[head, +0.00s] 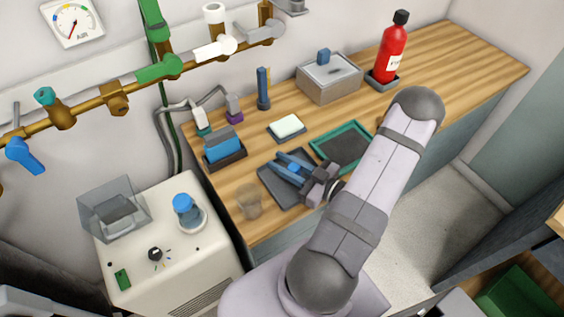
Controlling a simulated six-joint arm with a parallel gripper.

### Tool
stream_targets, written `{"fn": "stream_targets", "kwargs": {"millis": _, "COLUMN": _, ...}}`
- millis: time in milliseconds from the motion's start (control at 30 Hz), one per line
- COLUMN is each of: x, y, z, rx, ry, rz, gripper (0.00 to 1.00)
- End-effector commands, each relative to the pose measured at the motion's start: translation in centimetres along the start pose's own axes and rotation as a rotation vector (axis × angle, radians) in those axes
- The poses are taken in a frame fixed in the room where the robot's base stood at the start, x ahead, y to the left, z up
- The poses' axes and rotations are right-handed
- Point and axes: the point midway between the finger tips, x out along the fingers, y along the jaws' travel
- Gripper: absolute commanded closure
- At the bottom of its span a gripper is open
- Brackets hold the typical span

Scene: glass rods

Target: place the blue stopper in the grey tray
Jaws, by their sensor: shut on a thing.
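The grey tray (272,193) lies on the wooden bench near its front edge. My gripper (284,168) reaches in from the right and is low over this tray. Its long blue-grey fingers are shut on a small bright blue piece, which looks like the blue stopper (294,168). The fingers hide much of the stopper. I cannot tell whether the stopper touches the tray floor or hangs just above it.
A clear beaker (249,201) stands left of the tray. A green-rimmed dark tray (318,147) lies to the right, partly behind my arm. A white block on a dark pad (286,127), a blue box (222,147) and a grey lidded box (329,78) stand farther back.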

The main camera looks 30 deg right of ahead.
Motion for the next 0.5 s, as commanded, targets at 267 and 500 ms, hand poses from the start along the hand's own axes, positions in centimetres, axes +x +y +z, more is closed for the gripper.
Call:
{"fn": "stream_targets", "kwargs": {"millis": 267, "x": 0.01, "y": -0.01, "z": 0.27, "rx": 0.001, "ry": 0.0, "rz": 0.0, "gripper": 0.58}}
{"fn": "stream_targets", "kwargs": {"millis": 500, "x": 0.01, "y": 0.0, "z": 0.25, "rx": 0.0, "ry": 0.0, "rz": 0.0, "gripper": 0.58}}
